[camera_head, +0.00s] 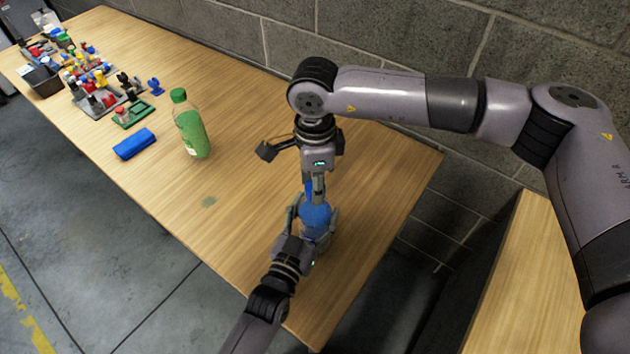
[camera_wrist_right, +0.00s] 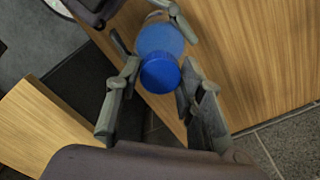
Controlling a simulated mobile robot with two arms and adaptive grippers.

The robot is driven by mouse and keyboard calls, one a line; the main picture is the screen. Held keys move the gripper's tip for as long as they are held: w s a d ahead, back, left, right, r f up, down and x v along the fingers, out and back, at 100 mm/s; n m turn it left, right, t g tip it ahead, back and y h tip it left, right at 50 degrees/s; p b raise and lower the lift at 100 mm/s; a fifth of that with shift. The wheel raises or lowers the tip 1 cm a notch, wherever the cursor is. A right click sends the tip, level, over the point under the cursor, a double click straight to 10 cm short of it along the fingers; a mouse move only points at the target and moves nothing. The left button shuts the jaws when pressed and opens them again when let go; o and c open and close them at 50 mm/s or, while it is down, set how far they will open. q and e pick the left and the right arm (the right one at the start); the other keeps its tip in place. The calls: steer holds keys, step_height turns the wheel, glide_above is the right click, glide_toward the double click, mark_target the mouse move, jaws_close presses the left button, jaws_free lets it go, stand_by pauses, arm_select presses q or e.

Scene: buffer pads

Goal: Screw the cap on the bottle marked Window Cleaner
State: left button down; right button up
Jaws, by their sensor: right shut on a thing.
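A translucent blue bottle (camera_head: 316,215) stands near the front right end of the wooden table; its label cannot be read. It also shows in the right wrist view (camera_wrist_right: 160,38). My left gripper (camera_head: 311,216) has its fingers on both sides of the bottle's body and is shut on it. My right gripper (camera_head: 314,192) points down from above the bottle, shut on the blue cap (camera_wrist_right: 160,74) at the bottle's top. The cap lines up with the bottle; whether its thread is engaged cannot be seen.
Trays with several coloured parts (camera_head: 98,96) and a dark bin (camera_head: 43,80) are at the far left. A block wall runs behind the table.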

steer(key=c, duration=0.6)
steer(key=o, duration=1.4)
step_height(320, 180, up, 12)
arm_select(q)
steer(key=shift+c, duration=1.9)
jaws_free()
steer(key=v, duration=1.2)
